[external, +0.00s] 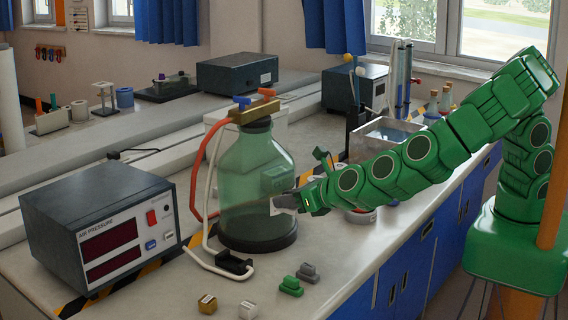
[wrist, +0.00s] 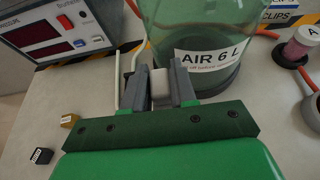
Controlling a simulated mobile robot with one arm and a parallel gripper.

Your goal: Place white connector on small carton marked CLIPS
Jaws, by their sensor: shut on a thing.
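My gripper (wrist: 160,90) is shut on the white connector (wrist: 160,76), a small pale block between the grey jaws in the wrist view. In the external view my gripper (external: 286,203) is in front of the lower part of the green glass jar; I cannot tell whether it touches. The connector is hard to separate from the jar's white label there. The carton marked CLIPS (wrist: 282,15) shows at the top right of the wrist view, to the right of the jar, partly cut off by the frame. I cannot make it out surely in the external view.
The big jar (external: 257,170) with red and white hoses stands beside my gripper. The air pressure meter (external: 110,225) is at left. Small blocks, one gold (external: 208,304) and one green (external: 291,286), lie near the front edge.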

